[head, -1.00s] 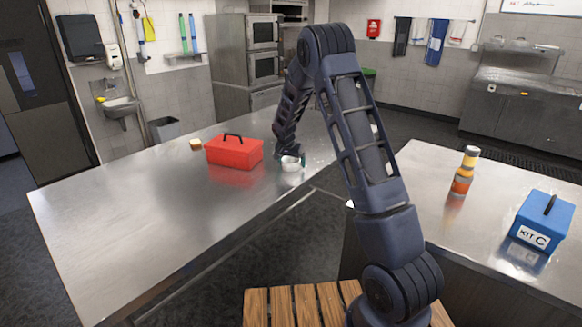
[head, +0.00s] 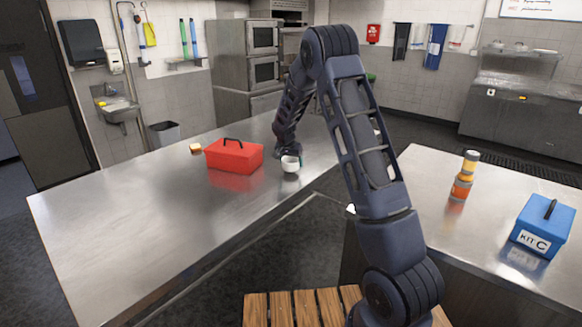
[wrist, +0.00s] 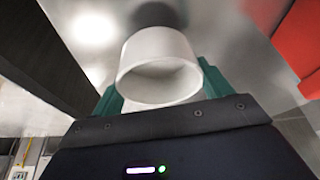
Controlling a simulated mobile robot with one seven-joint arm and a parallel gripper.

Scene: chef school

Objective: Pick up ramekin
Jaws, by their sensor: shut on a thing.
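A small white ramekin (head: 290,164) is at my gripper, above the left steel table and just right of the red box. In the wrist view the ramekin (wrist: 158,66) fills the space between the green fingers of my gripper (wrist: 160,85). My gripper is shut on it. The ramekin's round opening faces the wrist camera at a tilt. In the head view my gripper (head: 291,157) is small and partly hidden behind the ramekin. I cannot tell exactly how high the ramekin is above the table.
The left table (head: 130,215) is clear in front. The right table holds a blue kit box (head: 541,224) and an orange-yellow bottle (head: 464,177).

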